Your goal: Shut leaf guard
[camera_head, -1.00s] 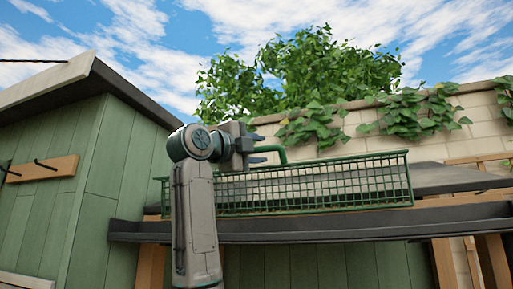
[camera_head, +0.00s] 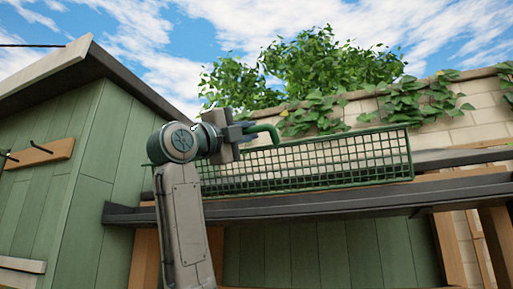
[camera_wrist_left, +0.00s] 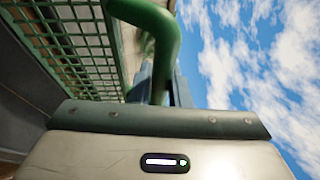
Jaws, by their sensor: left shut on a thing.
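The leaf guard (camera_head: 310,163) is a green wire mesh panel with a green frame. It stands raised and tilted along the dark roof gutter (camera_head: 330,206), its lower edge near the gutter's rim. A bent green handle (camera_head: 268,129) sticks up at its upper left. My left gripper (camera_head: 250,131) is shut on this handle. In the left wrist view the thick green handle (camera_wrist_left: 160,35) runs down between the fingers, with the mesh (camera_wrist_left: 85,45) on the left. The gripper body hides part of the grip. My right gripper is not in view.
A green plank shed wall (camera_head: 110,150) with a hook rail (camera_head: 40,153) and overhanging roof stands at left. A pale block wall (camera_head: 450,135) with ivy is behind at right. Open sky lies above the guard.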

